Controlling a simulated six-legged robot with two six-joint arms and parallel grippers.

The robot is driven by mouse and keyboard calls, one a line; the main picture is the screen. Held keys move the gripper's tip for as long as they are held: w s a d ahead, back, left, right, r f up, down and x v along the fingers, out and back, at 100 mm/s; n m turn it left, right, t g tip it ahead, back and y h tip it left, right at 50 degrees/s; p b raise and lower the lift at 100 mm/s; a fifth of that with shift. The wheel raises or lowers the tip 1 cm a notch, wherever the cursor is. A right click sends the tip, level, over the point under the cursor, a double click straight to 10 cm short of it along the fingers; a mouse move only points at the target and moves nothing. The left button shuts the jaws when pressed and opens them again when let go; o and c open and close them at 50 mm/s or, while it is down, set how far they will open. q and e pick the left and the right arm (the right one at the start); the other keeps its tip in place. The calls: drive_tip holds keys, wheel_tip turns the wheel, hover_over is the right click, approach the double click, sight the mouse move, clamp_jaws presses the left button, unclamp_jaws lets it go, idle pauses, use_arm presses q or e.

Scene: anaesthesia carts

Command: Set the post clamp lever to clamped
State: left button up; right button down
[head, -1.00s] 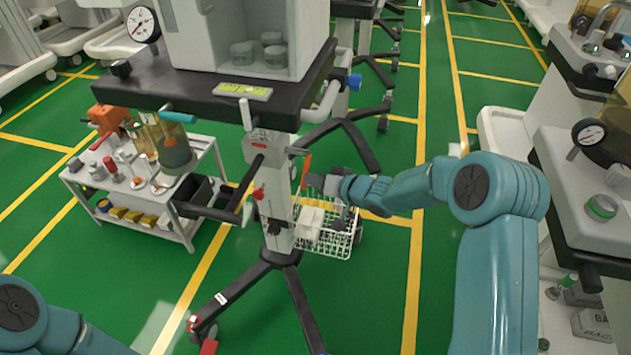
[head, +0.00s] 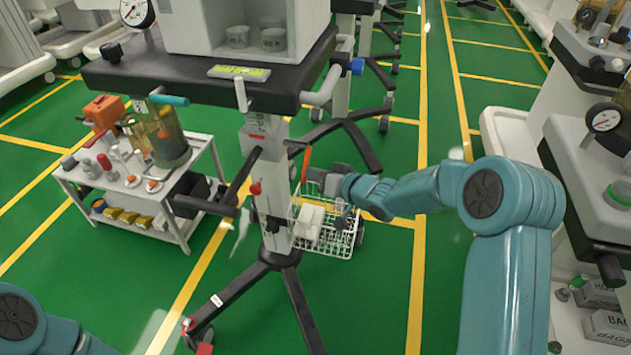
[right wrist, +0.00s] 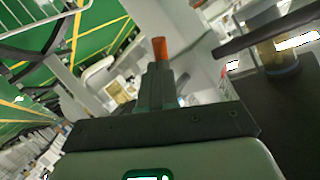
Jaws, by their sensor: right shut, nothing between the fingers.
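The post clamp lever appears to be the orange handle (head: 306,165) standing nearly upright beside the pale post (head: 277,205) of the central cart. Its orange end (right wrist: 159,48) also shows in the right wrist view, just beyond the fingertips. My right gripper (head: 318,177) is shut with nothing held, close to the right of the handle. In the right wrist view the shut fingers (right wrist: 157,85) point at the handle and overlap its lower part; I cannot tell whether they touch it. My left gripper is out of view; only part of my left arm shows at the lower left.
A white wire basket (head: 328,228) hangs low behind the post, below my right gripper. The cart's dark tabletop (head: 190,78) overhangs the post. A black bar (head: 250,177) lies left of the post. A loaded white trolley (head: 181,208) stands left.

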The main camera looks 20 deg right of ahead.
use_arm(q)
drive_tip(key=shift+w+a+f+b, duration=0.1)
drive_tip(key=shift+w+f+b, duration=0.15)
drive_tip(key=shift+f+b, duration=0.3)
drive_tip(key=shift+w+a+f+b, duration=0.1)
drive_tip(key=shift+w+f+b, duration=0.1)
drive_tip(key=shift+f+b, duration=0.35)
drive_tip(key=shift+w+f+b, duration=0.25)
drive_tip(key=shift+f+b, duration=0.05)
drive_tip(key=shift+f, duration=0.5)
use_arm(e)
drive_tip(key=shift+w+d+f+n+t, duration=0.35)
drive_tip(key=shift+w+d+f, duration=0.1)
drive_tip(key=shift+w+f, duration=0.15)
drive_tip(key=shift+w+d+f+n+t, duration=0.35)
drive_tip(key=shift+w+d+f, duration=0.1)
drive_tip(key=shift+w, duration=0.3)
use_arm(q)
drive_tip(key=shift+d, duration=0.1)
